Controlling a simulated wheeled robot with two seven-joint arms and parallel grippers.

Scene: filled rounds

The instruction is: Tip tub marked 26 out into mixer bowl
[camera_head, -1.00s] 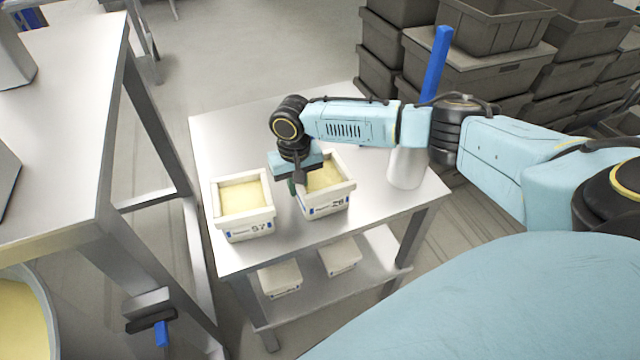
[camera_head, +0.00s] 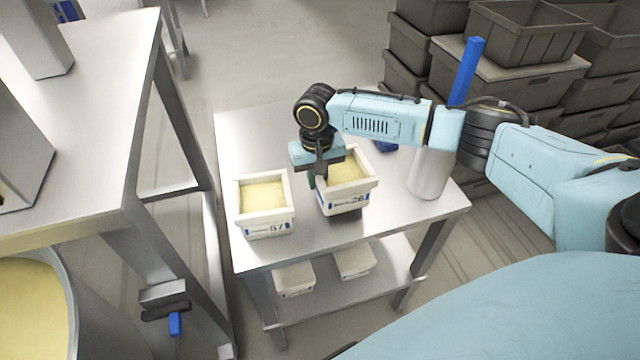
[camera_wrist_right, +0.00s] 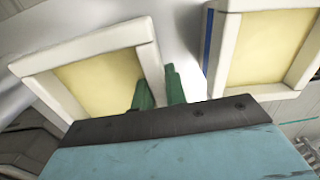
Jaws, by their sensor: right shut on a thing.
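The tub marked 26 (camera_head: 343,204) is a white square tub filled with pale yellow stuff. It hangs slightly above the small steel table, with a shadow under it, and looks nearly level. My right gripper (camera_head: 318,178) is shut on its left wall. In the right wrist view my green fingertips (camera_wrist_right: 158,88) straddle the wall of this tub (camera_wrist_right: 150,62). The mixer bowl (camera_head: 69,305) is at the lower left of the head view, partly cut off, with yellow stuff in it. My left gripper is not in view.
The tub marked 57 (camera_head: 266,227), also filled, stands close left of tub 26. A white cylinder (camera_head: 430,175) and a blue upright bar (camera_head: 466,72) are to the right. Two tubs sit on the lower shelf (camera_head: 325,292). A taller steel table (camera_head: 95,120) stands left.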

